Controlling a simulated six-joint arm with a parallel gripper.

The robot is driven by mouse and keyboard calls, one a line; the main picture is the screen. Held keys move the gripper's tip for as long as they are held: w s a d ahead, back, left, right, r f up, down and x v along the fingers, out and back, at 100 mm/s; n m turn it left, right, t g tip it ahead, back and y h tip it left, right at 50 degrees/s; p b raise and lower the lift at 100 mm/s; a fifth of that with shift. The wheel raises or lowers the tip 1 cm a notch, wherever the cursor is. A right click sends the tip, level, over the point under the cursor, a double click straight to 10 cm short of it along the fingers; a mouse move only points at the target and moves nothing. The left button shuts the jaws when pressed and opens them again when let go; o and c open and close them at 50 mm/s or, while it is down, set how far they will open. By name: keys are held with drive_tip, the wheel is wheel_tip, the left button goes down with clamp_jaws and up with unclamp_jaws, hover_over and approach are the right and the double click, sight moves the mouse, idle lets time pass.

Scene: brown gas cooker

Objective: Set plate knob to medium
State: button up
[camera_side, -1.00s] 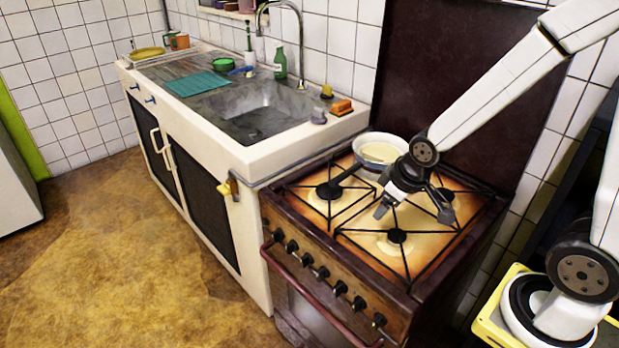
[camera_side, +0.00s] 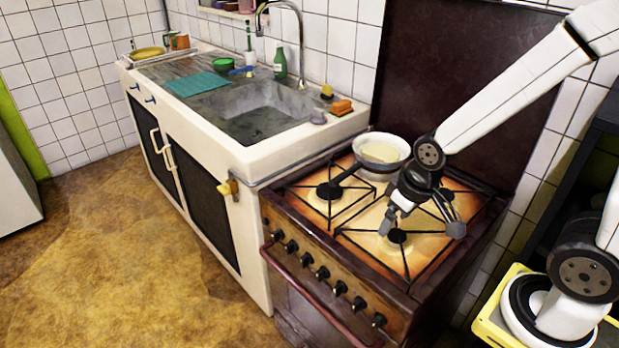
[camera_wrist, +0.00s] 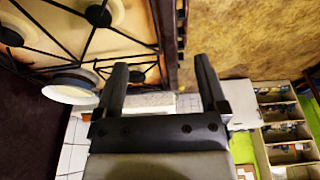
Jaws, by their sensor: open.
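The brown gas cooker (camera_side: 300,247) has a row of several dark knobs (camera_side: 323,273) along its front panel, above the oven handle. I cannot read any knob's setting. My gripper (camera_side: 420,228) is open and empty over the right part of the hob, behind and above the knob row and apart from it. In the wrist view the two dark fingers of my gripper (camera_wrist: 160,82) are spread wide with nothing between them. The hob (camera_wrist: 130,22) and its front edge show beyond them; the knob faces do not show clearly there.
A white pan (camera_side: 381,152) stands on the back left burner, its handle pointing front left. It also shows in the wrist view (camera_wrist: 70,88). The sink counter (camera_side: 255,155) adjoins the cooker on the left. The brown floor (camera_side: 140,250) in front is clear.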

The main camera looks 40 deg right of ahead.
drive_tip(key=w+a+f+m+t+h, duration=0.1)
drive_tip(key=w+a+f+m+t, duration=0.25)
drive_tip(key=w, duration=0.55)
drive_tip(key=w+a+f+m+t, duration=0.25)
drive_tip(key=w+a+m, duration=0.2)
drive_tip(key=w, duration=0.55)
drive_tip(key=w+a+f+m+t+h, duration=0.1)
drive_tip(key=w+a+f+m+t, duration=0.25)
drive_tip(key=w, duration=0.55)
drive_tip(key=m+h, duration=1.1)
drive_tip(key=m, duration=0.5)
approach(289, 251)
drive_tip(key=d, duration=0.1)
drive_tip(key=shift+w+d+f+n+t, duration=0.15)
drive_tip(key=shift+w+n+t, duration=0.1)
drive_tip(key=shift+w+t, duration=0.1)
drive_tip(key=shift+w+d, duration=0.1)
drive_tip(key=shift+x, duration=3.75)
drive_tip(key=shift+f, duration=0.1)
